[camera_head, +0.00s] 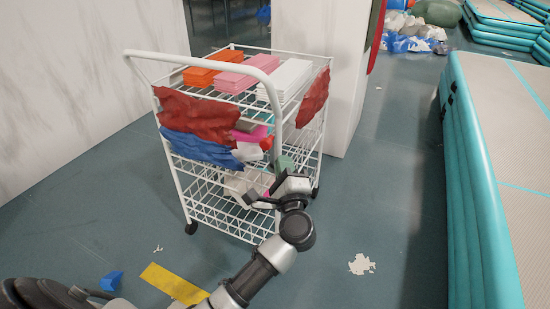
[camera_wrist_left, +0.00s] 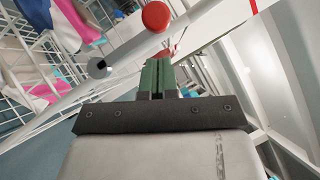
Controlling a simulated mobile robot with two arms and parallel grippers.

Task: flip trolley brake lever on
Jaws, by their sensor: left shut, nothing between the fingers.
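The white wire trolley (camera_head: 178,181) stands upright on the floor in the head view, its push handle towards me. My left gripper (camera_head: 284,164) is at the trolley's near right side, about level with its lower half. In the left wrist view the green fingers of this gripper (camera_wrist_left: 157,77) are shut with nothing between them. A red round knob (camera_wrist_left: 156,16) shows just beyond the fingertips, beside a white bar (camera_wrist_left: 125,55) of the trolley. It may be the brake lever's end. I cannot tell whether the fingers touch it. My right gripper is not in view.
Orange (camera_head: 207,69) and pink (camera_head: 246,74) blocks lie on the trolley's top shelf. Red (camera_head: 197,115) and blue (camera_head: 201,149) cloths hang at its front. A teal inflatable track (camera_head: 471,190) stands at the right. The floor between is mostly clear.

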